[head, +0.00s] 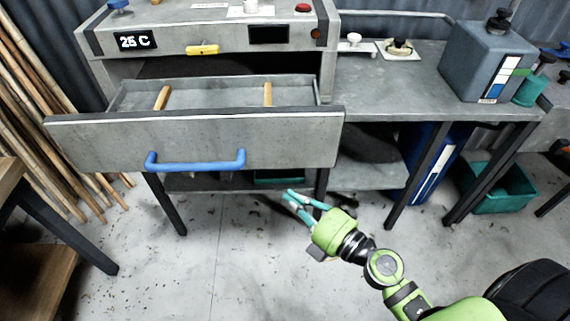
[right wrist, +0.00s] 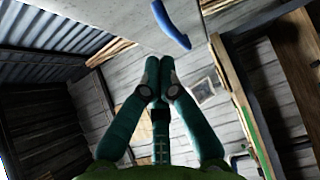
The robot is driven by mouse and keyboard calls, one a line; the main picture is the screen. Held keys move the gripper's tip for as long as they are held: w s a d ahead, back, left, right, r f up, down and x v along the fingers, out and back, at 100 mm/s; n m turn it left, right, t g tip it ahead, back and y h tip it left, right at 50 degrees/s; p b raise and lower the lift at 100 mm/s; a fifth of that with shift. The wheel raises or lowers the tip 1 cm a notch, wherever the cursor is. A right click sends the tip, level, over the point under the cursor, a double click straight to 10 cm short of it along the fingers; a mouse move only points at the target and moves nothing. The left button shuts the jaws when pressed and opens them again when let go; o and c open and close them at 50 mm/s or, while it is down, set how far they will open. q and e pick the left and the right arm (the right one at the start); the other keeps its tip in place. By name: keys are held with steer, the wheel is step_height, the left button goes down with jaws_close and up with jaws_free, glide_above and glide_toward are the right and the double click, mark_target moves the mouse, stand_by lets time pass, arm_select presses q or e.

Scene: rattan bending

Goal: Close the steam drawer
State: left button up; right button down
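The steam drawer (head: 200,139) is grey metal and stands pulled out from the steam cabinet (head: 215,38), its inside open to view. A blue bar handle (head: 196,162) runs along the lower part of its front; the handle also shows at the top of the right wrist view (right wrist: 171,24). Two wooden pieces (head: 162,97) lie inside the drawer. My right gripper (head: 292,198) is below and to the right of the handle, apart from it. Its fingertips meet in the right wrist view (right wrist: 160,72), with nothing seen between them. My left gripper is out of view.
A workbench (head: 400,85) with a grey canister (head: 487,60) adjoins at the right, its legs near my right arm. Rattan poles (head: 40,120) lean at the left by a wooden table (head: 35,240). The floor before the drawer is clear.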

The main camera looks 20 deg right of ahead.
steer(key=p+x, duration=0.2)
steer(key=x, duration=0.8)
steer(key=shift+w+r, duration=0.1)
steer(key=shift+r, duration=0.05)
steer(key=w, duration=0.1)
steer(key=w+d, duration=0.1)
steer(key=w, duration=0.1)
steer(key=shift+w, duration=0.1)
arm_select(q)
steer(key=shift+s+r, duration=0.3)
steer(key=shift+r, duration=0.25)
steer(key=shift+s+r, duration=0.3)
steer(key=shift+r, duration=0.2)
arm_select(e)
steer(key=shift+w+d, duration=0.15)
steer(key=shift+w, duration=0.15)
steer(key=shift+w, duration=0.1)
